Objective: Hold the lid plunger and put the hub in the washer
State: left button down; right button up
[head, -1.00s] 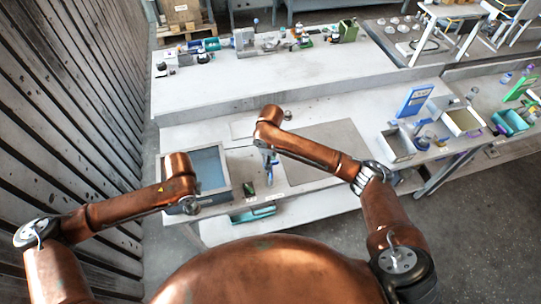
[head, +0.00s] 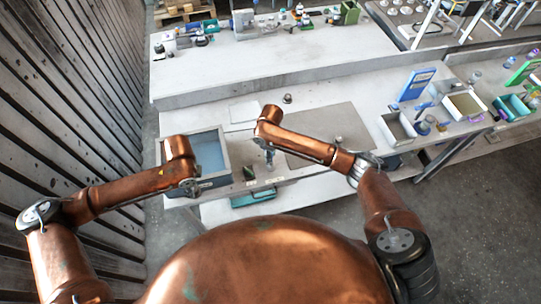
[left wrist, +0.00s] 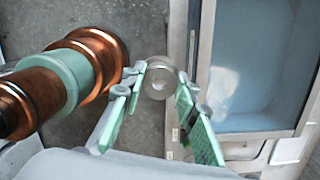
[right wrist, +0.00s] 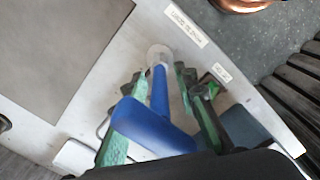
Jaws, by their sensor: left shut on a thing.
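The washer is a grey-rimmed tub (head: 224,140) with a pale blue inside, at the left of the bench. My left gripper (left wrist: 158,92) is at its outer wall, shut on a round grey knob (left wrist: 158,76) that I take for the lid plunger. My right gripper (right wrist: 157,80) is over the bench right of the tub, its fingers apart. A blue T-shaped part (right wrist: 150,128) with a pale round end shows between them; I see no clear grip on it. A small round metal part (head: 339,140) lies on the grey mat; I cannot tell whether it is the hub.
The grey mat (head: 310,152) lies right of my right gripper. A dark round part (head: 287,98) stands behind it. Open bins (head: 397,128) and a blue panel (head: 416,84) stand at the right. A teal tray (head: 253,197) is below the bench front. The rear bench top is mostly clear.

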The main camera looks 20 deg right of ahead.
grip_shut()
